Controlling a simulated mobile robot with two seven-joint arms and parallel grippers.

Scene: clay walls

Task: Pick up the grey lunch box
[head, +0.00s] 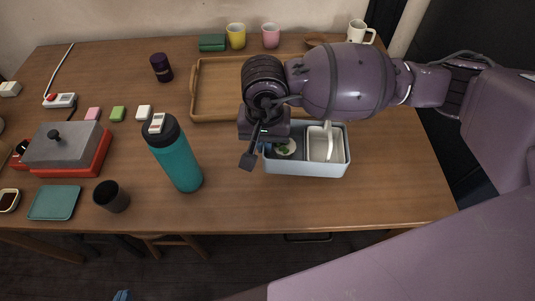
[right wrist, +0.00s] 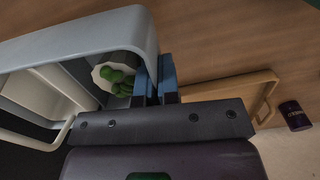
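The grey lunch box (head: 308,168) stands open near the table's front edge, left of my right forearm's shoulder end. It holds a white inner container (head: 322,147) and a bowl with green food (head: 285,148). My right gripper (head: 262,143) is at its left end. In the right wrist view, the blue fingers (right wrist: 157,80) sit close on both sides of the lunch box wall (right wrist: 143,32), seemingly gripping it. The head view partly hides this contact behind the wrist. Only blue tips of my left gripper (head: 122,295) show at the bottom edge, below the table; its opening is unclear.
A teal bottle (head: 178,160) stands left of the lunch box. A wooden tray (head: 213,90) lies behind it, partly hidden by my right arm. Cups line the back, including a yellow one (head: 236,36). A red grill (head: 70,150) is at left. Bare table lies right of the box.

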